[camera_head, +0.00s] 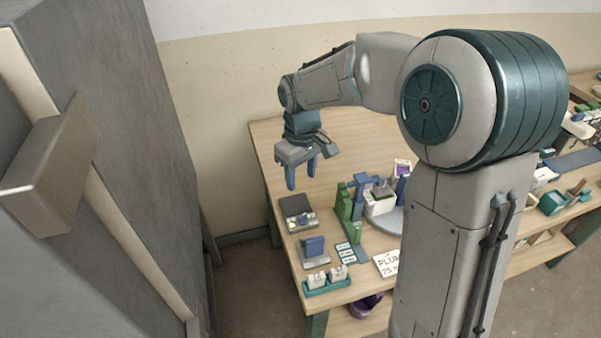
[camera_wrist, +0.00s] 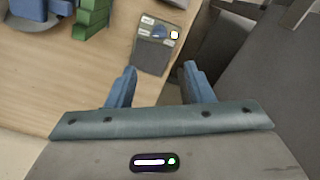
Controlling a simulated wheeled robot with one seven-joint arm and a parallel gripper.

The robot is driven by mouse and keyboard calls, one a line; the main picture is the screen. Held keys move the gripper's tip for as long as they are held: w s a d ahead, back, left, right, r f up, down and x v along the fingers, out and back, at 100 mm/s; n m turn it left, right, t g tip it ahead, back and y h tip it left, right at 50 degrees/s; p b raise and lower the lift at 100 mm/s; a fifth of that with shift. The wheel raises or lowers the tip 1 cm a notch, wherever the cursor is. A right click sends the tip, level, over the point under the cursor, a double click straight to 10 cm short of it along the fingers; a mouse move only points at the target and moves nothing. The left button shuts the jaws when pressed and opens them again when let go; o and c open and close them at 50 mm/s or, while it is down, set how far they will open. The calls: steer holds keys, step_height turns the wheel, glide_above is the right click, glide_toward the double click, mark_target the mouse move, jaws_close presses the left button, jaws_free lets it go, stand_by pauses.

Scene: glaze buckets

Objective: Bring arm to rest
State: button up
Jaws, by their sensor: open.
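My gripper (camera_head: 301,178) hangs at the end of my outstretched arm, above the far left part of the wooden table (camera_head: 264,140). Its two blue fingers point down and stand apart, with nothing between them. In the wrist view my gripper (camera_wrist: 158,78) also shows open and empty. Beyond its fingertips lies a dark grey device (camera_head: 297,208) with small round parts on it, and the same device shows in the wrist view (camera_wrist: 152,57). My upper arm hides part of the table.
A tall grey cabinet (camera_head: 110,120) with a protruding handle stands at the left. Green and blue blocks (camera_head: 348,205), a blue item on a grey base (camera_head: 314,247), a green tray (camera_head: 328,286) and a white sign (camera_head: 387,263) sit on the table. A bare wall is behind.

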steer(key=s+d+r+m+t, duration=0.1)
steer(key=s+d+r+m, duration=0.1)
steer(key=s+d+m, duration=0.2)
steer(key=s+d+r+m+t, duration=0.2)
steer(key=s+d+m, duration=0.2)
steer(key=s+d, duration=0.6)
steer(key=s, duration=0.5)
steer(key=shift+r, duration=0.25)
